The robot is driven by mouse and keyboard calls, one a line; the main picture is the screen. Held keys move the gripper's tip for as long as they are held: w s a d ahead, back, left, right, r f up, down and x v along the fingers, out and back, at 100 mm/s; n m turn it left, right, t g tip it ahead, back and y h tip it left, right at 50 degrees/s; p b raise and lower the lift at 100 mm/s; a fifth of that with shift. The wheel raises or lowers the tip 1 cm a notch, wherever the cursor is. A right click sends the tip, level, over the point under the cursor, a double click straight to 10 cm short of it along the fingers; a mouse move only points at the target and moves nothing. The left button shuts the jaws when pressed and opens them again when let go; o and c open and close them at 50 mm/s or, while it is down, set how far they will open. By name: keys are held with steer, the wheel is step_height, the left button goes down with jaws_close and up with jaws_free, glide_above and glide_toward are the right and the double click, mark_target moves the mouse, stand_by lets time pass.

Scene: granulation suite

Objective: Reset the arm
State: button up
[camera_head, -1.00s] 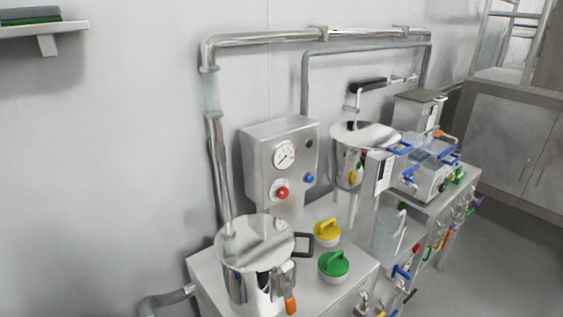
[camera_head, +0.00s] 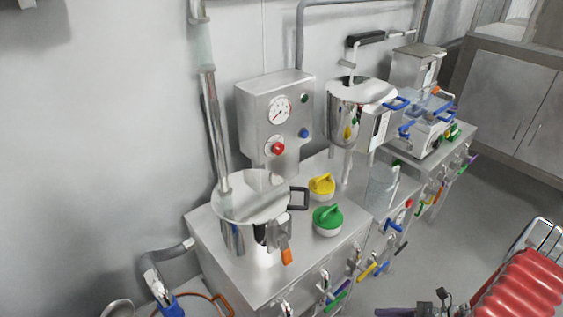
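I cannot make out my gripper or its fingertips in the head camera view. A few small dark and purple parts (camera_head: 428,308) poke in at the bottom edge, right of the middle. They are cut off by the frame, and I cannot tell what they belong to.
A steel bench (camera_head: 335,250) holds a lidded pot (camera_head: 250,197), a yellow-handled cap (camera_head: 321,185), a green-handled cap (camera_head: 327,219) and a gauge box (camera_head: 272,115). A steel hopper (camera_head: 356,97) stands farther back. A red ribbed object (camera_head: 522,292) is at lower right; grey floor lies between.

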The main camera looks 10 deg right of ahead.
steer(key=a+r+n+g+h, duration=0.3)
steer(key=a+r+n+h, duration=0.15)
steer(key=r+n, duration=0.7)
steer(key=a+r+n+g+h, duration=0.3)
steer(key=a+r+n+h, duration=0.15)
steer(key=r+n, duration=0.7)
steer(key=s+a+r+n+t+h, duration=0.1)
steer(key=a+r+n+t, duration=0.2)
steer(key=a+r, duration=0.3)
steer(key=s+a+r+n+t+h, duration=0.2)
steer(key=a+r, duration=0.5)
steer(key=r, duration=0.7)
steer(key=shift+s+a+r+n+t, duration=0.2)
steer(key=shift+n+t, duration=0.3)
steer(key=shift+n, duration=0.6)
steer(key=shift+w+a+f, duration=0.1)
steer(key=shift+a, duration=0.05)
